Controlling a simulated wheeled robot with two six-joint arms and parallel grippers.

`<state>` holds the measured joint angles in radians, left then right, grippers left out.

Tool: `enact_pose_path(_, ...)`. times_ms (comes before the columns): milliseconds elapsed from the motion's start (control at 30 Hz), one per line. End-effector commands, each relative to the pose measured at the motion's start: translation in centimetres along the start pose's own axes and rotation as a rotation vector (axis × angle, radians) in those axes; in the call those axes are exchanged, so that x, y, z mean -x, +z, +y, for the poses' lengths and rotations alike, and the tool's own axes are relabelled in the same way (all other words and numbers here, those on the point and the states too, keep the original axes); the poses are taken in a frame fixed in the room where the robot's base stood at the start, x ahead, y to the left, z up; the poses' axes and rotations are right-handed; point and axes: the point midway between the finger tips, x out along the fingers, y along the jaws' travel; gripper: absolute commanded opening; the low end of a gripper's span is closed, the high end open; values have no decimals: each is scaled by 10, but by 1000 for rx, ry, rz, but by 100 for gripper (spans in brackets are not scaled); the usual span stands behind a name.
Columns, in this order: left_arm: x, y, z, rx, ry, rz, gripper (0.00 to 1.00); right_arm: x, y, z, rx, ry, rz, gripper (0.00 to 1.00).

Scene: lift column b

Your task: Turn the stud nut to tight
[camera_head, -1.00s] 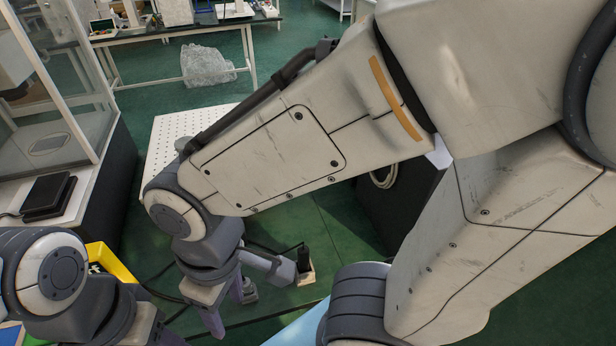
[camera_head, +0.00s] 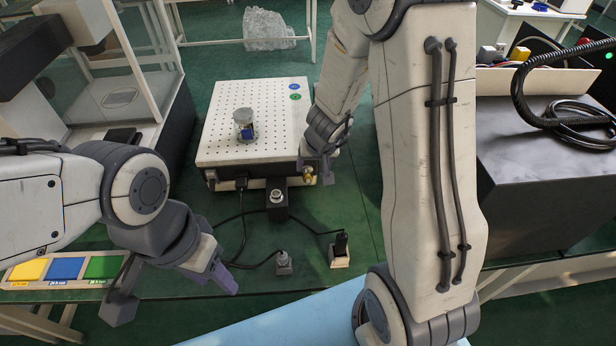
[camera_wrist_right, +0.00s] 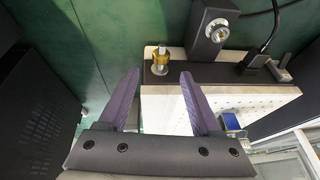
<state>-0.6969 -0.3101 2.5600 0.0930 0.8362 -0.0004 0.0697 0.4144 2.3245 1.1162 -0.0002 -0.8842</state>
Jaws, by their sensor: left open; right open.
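A small brass nut on a stud (camera_head: 308,174) sits at the front right corner of a white perforated platform (camera_head: 220,145). In the right wrist view the brass nut (camera_wrist_right: 160,60) stands just beyond the fingertips, roughly centred between them. My right gripper (camera_wrist_right: 158,76) is open and empty, its purple fingers on either side of the platform corner. My left gripper (camera_head: 228,281) is low at the left front, over the table, apart from the platform. It is open, though its gap hardly shows.
A black block with a silver round fitting (camera_head: 277,197) stands before the platform; it shows beside the nut in the wrist view (camera_wrist_right: 217,31). A glass jar (camera_head: 244,125) stands on the platform. Black cables (camera_head: 243,220) cross the table. Coloured pads (camera_head: 65,268) lie left.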

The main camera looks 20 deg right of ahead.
Motion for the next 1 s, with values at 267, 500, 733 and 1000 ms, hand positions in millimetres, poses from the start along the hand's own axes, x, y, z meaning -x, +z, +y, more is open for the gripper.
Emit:
enact_pose_path(267,-41,2,-3,0,0,0,50,-57,3,-1,2,-2,-1,66)
enact_pose_path(500,-50,3,-4,0,0,0,50,-74,1,-2,3,-3,-1,66)
enact_pose_path(733,-50,3,-4,0,0,0,50,-74,0,-2,3,-3,-1,66)
enact_pose_path(1000,-50,3,-4,0,0,0,50,-74,1,-2,3,-3,-1,0)
